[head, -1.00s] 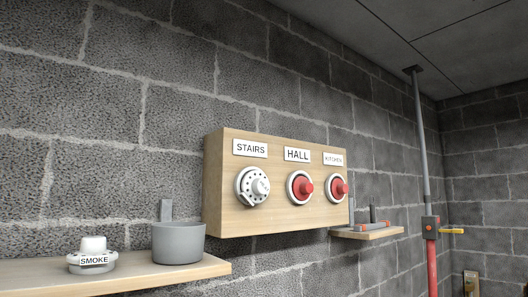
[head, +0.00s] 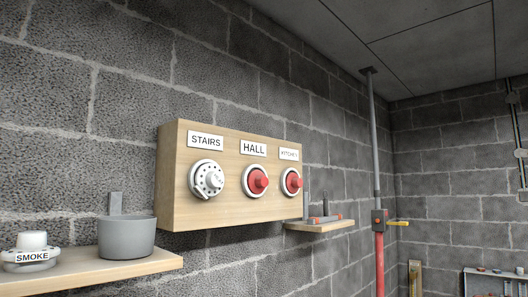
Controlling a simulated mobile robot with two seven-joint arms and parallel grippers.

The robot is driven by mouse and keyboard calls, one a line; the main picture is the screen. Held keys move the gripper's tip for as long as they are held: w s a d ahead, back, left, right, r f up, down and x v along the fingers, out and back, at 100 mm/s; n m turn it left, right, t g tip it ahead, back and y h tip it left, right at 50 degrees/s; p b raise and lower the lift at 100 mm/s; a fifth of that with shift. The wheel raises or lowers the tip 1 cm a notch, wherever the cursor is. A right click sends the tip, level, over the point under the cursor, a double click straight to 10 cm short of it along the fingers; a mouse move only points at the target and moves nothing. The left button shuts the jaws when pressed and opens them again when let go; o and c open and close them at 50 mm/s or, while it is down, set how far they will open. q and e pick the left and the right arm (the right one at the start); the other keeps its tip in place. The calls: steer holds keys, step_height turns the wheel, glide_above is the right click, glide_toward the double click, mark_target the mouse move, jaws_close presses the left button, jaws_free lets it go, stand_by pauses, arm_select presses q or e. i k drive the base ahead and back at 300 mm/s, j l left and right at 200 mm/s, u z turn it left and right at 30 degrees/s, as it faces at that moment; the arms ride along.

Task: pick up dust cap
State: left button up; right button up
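A wooden board (head: 235,207) on the block wall carries three round white bases labelled STAIRS, HALL and KITCHEN. The HALL base has a red cap (head: 258,181) with a knob, which looks like a dust cap. The KITCHEN base has a similar red cap (head: 293,182). The STAIRS base (head: 206,180) has no red cap and shows a white face with small dark holes. A white unit (head: 31,241) labelled SMOKE sits on the left shelf. Neither of my grippers is in view.
A grey tub (head: 127,238) stands on the left wooden shelf (head: 150,266). A small shelf (head: 320,227) right of the board holds a grey and red tool. A pipe with a red lower part (head: 379,265) rises beyond it. A rack (head: 497,272) stands at far right.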

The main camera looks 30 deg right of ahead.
mark_target(293, 183)
steer(key=l+u, duration=0.3)
steer(key=u, duration=0.15)
steer(key=i+l+u, duration=0.1)
steer(key=l+u, duration=0.2)
steer(key=u, duration=0.15)
steer(key=l+u, duration=0.15)
steer(key=l, duration=0.4)
steer(key=k+l+u, duration=0.15)
steer(key=l, duration=0.35)
